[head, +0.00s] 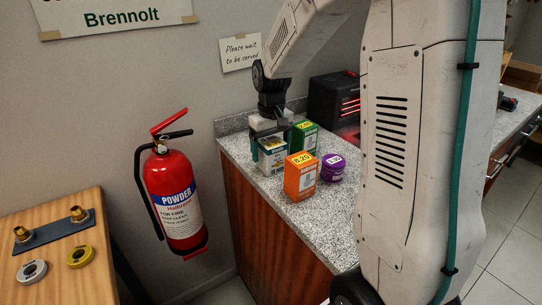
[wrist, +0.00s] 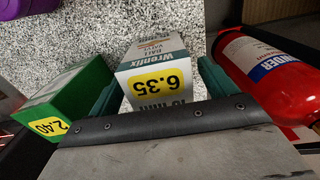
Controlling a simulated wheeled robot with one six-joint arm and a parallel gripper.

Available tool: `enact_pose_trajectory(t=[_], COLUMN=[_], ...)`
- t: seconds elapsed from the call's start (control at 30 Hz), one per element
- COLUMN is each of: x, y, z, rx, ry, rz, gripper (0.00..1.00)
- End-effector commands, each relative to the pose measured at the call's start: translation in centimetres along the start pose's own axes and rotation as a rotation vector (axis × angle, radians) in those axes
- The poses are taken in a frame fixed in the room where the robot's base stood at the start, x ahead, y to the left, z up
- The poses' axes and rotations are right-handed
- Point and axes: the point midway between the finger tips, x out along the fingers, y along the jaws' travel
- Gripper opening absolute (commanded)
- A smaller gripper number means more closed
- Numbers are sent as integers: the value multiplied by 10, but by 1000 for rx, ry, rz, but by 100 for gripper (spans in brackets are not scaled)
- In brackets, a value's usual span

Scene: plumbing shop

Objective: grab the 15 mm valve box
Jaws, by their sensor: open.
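The 15 mm valve box is a white box (head: 271,161) with a dark upper band, on the speckled counter in the head view. In the wrist view the white box (wrist: 155,62) reads "Wrenfix", "ball valve" and "15 mm", with a yellow 6.35 label. My gripper (head: 269,143) is at this box from above. In the wrist view my open gripper (wrist: 162,88) has one green finger on each side of the box. Whether either finger touches it I cannot tell. The gripper body hides part of the box.
A green box (head: 304,138) labelled 2.40 stands close beside the left finger in the wrist view (wrist: 65,100). An orange box (head: 300,180) and a purple round item (head: 333,168) stand nearby on the counter (head: 322,212). A red fire extinguisher (head: 175,195) is on the wall at left.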

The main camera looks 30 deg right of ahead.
Motion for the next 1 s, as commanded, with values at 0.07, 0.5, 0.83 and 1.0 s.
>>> enact_pose_trajectory(t=[0.07, 0.5, 0.83, 1.0], x=[8, 10, 9, -1], y=[0, 1, 1, 1], z=[0, 0, 0, 0], rx=[0, 1, 1, 1], ry=[-1, 1, 2, 4], rz=[0, 0, 0, 1], gripper=[84, 39, 29, 29])
